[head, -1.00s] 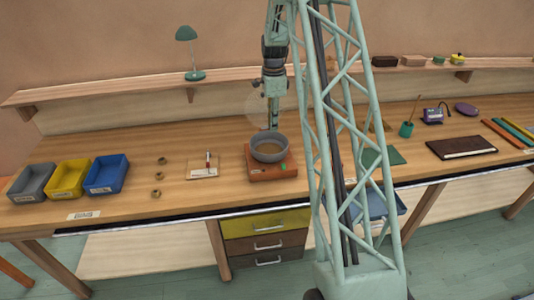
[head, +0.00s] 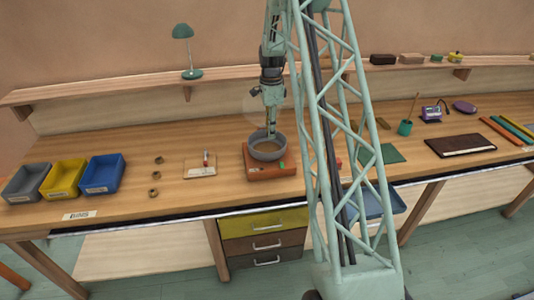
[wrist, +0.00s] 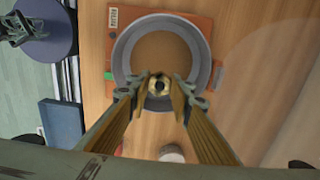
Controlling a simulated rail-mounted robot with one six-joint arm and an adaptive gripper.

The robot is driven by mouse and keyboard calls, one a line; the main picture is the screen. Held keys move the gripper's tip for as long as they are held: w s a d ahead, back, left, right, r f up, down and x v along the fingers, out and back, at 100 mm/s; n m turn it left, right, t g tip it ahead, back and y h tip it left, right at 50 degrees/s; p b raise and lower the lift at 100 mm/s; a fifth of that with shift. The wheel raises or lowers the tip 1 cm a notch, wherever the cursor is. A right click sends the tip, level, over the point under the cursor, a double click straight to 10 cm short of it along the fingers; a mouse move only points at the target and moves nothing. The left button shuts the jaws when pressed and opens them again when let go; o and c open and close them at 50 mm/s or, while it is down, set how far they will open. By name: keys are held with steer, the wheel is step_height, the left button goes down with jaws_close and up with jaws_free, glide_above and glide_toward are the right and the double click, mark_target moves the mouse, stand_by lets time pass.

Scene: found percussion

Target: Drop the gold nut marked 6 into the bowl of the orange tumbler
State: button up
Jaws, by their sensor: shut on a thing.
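The orange tumbler (head: 262,174) stands on the bench as an orange block with a grey round bowl (head: 284,150) on top. In the wrist view, the bowl (wrist: 124,52) lies beneath my fingers, with the orange block (wrist: 203,22) around it. My gripper (head: 270,134) is at the bowl's opening. In the wrist view, my gripper (wrist: 160,81) is shut on a gold nut (wrist: 160,86), held between the fingertips over the near part of the bowl. The number on the nut cannot be read, and its height above the bowl floor is unclear.
Several loose nuts (head: 155,175) lie in a row on the bench. Grey, yellow and blue bins (head: 102,175) stand at far left. My mast hides part of the bench to the right.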

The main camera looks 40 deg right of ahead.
steer(key=shift+f, duration=0.6)
steer(key=o, duration=1)
steer(key=shift+r, duration=6)
